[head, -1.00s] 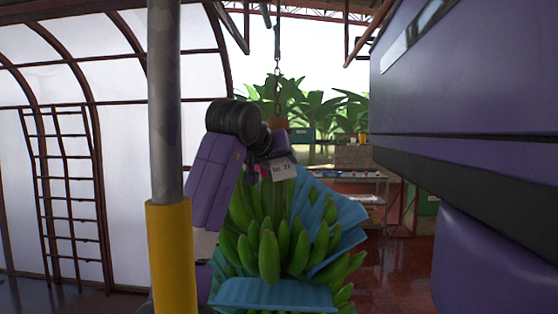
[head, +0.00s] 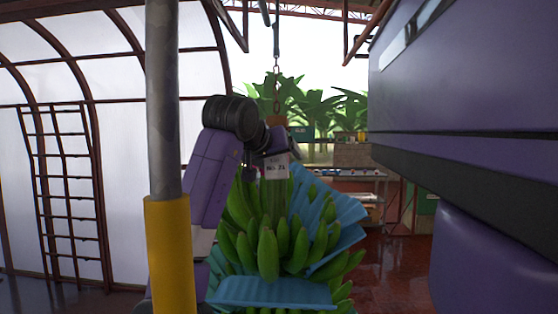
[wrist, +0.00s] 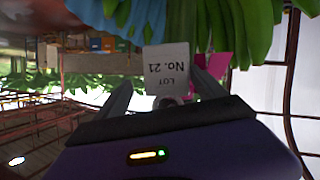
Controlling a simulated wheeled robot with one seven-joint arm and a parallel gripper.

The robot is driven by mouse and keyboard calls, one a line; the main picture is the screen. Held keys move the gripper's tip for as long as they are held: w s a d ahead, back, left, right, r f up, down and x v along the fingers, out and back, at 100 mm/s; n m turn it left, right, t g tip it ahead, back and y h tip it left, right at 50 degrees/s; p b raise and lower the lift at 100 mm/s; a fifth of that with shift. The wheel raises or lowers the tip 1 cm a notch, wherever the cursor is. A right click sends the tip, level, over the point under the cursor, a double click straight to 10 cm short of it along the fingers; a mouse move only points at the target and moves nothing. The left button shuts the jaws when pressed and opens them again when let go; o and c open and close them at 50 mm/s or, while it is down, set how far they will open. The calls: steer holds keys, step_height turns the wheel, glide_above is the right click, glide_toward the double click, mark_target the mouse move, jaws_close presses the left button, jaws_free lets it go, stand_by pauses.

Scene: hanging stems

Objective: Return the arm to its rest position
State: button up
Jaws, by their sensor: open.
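My gripper (head: 288,146) is at the top of the hanging green banana bunch (head: 268,250), close to its stem. In the wrist view, the two fingers of my gripper (wrist: 163,92) are spread apart, with nothing clamped between them. A white tag (head: 277,167) reading "No. 21" hangs at the stem just below the gripper. In the wrist view the tag (wrist: 167,66) appears upside down, between and beyond the fingertips; I cannot tell whether they touch it. My purple arm (head: 213,170) reaches up left of the bunch.
Blue sheets (head: 275,292) lie among the banana hands. A chain (head: 276,90) holds the bunch from above. A grey and yellow post (head: 168,240) stands at the near left. A shelf table (head: 360,174) stands behind. A pink piece (wrist: 215,68) shows beside the tag.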

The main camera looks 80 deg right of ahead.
steer(key=b+v, duration=0.1)
steer(key=v, duration=0.6)
steer(key=shift+r, duration=0.1)
